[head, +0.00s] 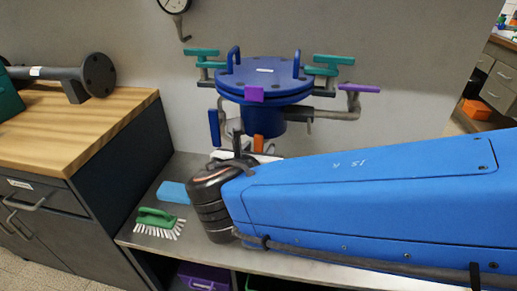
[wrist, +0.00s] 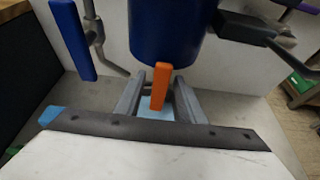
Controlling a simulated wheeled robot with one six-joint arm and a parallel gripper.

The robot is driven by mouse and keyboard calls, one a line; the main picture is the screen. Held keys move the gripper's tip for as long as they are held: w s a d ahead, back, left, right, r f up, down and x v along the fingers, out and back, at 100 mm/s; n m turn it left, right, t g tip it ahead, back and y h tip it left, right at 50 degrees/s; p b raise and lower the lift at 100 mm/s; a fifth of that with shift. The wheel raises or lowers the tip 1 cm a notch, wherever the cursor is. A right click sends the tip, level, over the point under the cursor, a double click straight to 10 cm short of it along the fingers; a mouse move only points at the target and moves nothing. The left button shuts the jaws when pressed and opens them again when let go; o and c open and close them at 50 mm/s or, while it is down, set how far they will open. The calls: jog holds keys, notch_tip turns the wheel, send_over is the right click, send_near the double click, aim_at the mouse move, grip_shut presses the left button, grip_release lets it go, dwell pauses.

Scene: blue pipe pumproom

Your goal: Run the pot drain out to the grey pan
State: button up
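The pot (head: 264,80) is a blue vessel with a bolted lid on the wall; its lower body (wrist: 168,30) fills the top of the wrist view. An orange lever (wrist: 160,88) hangs upright under the pot and also shows in the head view (head: 258,143). I take it for the drain handle. My gripper (wrist: 169,75) is open, its two grey fingers on either side of the orange lever with gaps visible. Whether they touch it I cannot tell. My arm hides most of the gripper in the head view. I cannot make out a grey pan.
A blue lever (wrist: 72,38) hangs left of the pot, and a dark fitting (wrist: 245,28) is at right. Teal handles (head: 327,66) and a purple handle (head: 360,88) flank the pot. A green brush (head: 157,218) and light blue block (head: 173,192) lie on the bench.

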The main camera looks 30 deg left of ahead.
grip_shut()
jog(key=shift+w+d+m+g+y, duration=0.15)
jog(key=shift+m+g+y, duration=0.15)
jog(key=shift+m+y, duration=1)
jog(key=shift+m+h, duration=0.3)
grip_release()
